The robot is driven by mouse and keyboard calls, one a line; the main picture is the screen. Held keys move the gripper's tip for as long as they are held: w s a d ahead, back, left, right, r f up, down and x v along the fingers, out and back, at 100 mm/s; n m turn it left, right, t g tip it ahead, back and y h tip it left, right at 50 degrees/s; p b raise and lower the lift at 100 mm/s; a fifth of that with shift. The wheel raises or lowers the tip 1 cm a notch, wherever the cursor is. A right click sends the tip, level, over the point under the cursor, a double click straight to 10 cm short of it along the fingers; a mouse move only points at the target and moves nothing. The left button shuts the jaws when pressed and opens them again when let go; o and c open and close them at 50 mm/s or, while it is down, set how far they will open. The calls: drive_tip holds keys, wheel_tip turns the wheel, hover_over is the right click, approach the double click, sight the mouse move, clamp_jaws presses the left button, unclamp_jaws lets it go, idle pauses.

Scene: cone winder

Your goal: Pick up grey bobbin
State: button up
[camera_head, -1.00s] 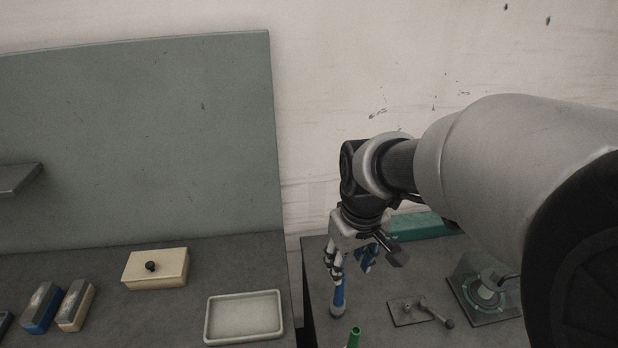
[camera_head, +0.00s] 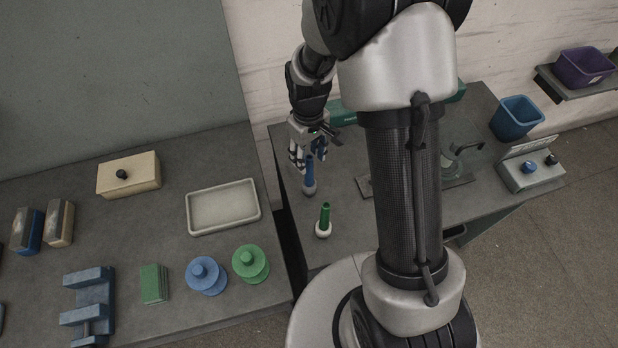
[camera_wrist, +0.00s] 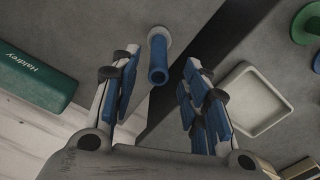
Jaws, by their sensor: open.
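No bobbin that is plainly grey shows. A slim blue upright piece with a pale grey round foot (camera_head: 309,177) stands on the right-hand table. It also shows in the wrist view (camera_wrist: 158,60), between the fingers and beyond their tips. My gripper (camera_head: 298,160) is over that table, close beside the top of the blue piece. In the wrist view my gripper (camera_wrist: 160,72) has its blue-padded fingers apart, with nothing gripped. I cannot tell whether a finger touches the blue piece. A similar green piece with a white foot (camera_head: 324,220) stands nearer the camera.
A cream tray (camera_head: 222,207), a blue flanged spool (camera_head: 206,275) and a green flanged spool (camera_head: 250,263) are on the left table. A dark gap parts the tables. A green "Haldrey" housing (camera_wrist: 35,78) lies left in the wrist view. A blue bin (camera_head: 516,117) stands at right.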

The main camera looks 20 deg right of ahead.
sight(309, 168)
wheel_tip(309, 168, down, 7)
drive_tip(key=shift+d+r+b, duration=0.1)
drive_tip(key=shift+r+b, duration=0.1)
drive_tip(key=shift+b, duration=0.65)
drive_tip(key=shift+r, duration=0.1)
clamp_jaws()
drive_tip(key=shift+r, duration=0.1)
